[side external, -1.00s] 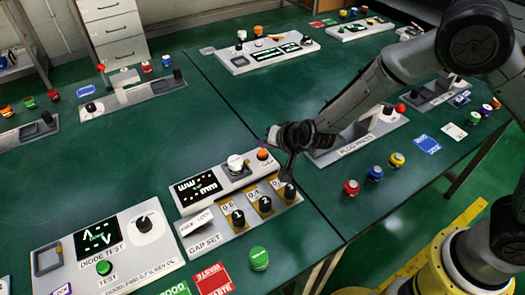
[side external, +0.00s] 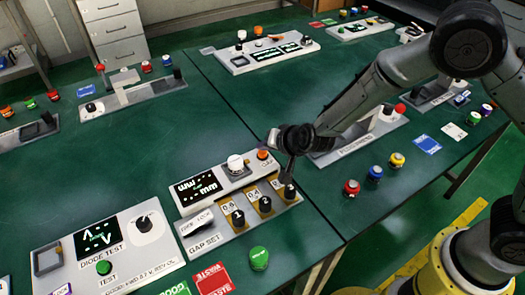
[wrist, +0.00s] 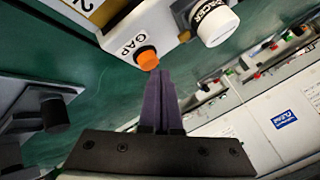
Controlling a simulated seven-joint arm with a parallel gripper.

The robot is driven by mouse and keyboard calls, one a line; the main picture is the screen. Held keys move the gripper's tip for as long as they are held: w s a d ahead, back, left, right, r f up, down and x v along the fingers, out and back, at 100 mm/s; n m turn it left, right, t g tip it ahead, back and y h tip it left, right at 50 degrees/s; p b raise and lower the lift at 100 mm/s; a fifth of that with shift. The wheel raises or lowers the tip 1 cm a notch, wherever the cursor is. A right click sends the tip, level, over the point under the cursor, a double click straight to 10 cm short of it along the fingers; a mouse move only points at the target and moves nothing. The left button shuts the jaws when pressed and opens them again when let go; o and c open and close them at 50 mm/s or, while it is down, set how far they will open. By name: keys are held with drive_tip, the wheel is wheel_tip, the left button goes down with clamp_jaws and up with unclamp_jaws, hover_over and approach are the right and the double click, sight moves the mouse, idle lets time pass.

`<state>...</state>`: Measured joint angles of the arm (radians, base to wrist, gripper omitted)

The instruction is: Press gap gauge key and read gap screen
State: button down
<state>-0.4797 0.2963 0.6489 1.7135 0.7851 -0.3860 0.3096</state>
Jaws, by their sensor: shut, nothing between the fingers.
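The gap gauge key is an orange button (side external: 263,154) at the back right corner of the GAP SET unit; in the wrist view the orange button (wrist: 147,58) sits beside the label GAP. The black gap screen (side external: 197,188) is left of it and shows white symbols that look like "mm" with dashes; no clear number is legible. My gripper (side external: 290,180) is shut and empty, its fingers pointing down over the right end of the unit. In the wrist view my gripper's fingertips (wrist: 160,72) appear just below the button; I cannot tell whether they touch it.
A white knob (side external: 235,162) stands close to the orange button, and also shows in the wrist view (wrist: 215,22). Several black knobs (side external: 265,204) line the unit's front. A green button (side external: 259,258) sits in front.

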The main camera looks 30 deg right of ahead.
drive_tip(key=shift+f, duration=0.6)
idle(0.9)
drive_tip(key=shift+r, duration=1)
drive_tip(key=shift+r, duration=0.1)
drive_tip(key=shift+r, duration=2.4)
